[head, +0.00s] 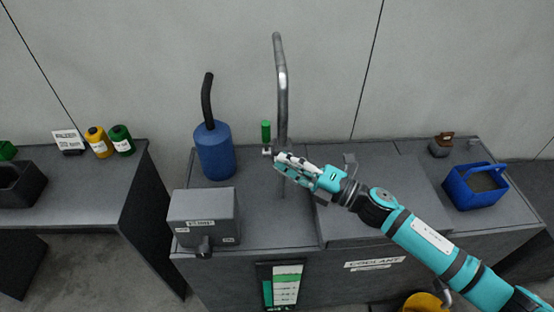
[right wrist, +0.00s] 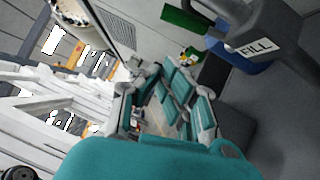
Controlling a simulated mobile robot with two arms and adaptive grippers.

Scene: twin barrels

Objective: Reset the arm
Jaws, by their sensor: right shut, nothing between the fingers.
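My right gripper (head: 281,163) is shut and empty. It is over the coolant bench (head: 300,215), in front of the lower part of a tall metal spout pipe (head: 281,90). A valve with an upright green handle (head: 266,131) stands just left of the pipe, close to the fingertips; I cannot tell whether they touch it. In the right wrist view, the gripper's fingers (right wrist: 160,92) are close together. A dark part labelled FILL (right wrist: 255,48) and a green handle (right wrist: 187,20) show beyond them. My right arm reaches in from the lower right. My left gripper is out of view.
A blue barrel with a black hose (head: 215,152) and a grey box (head: 204,217) stand on the bench's left. A blue basket (head: 475,187) and a small brown-topped pot (head: 440,146) are on its right. Yellow and green bottles (head: 110,141) stand on the left table.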

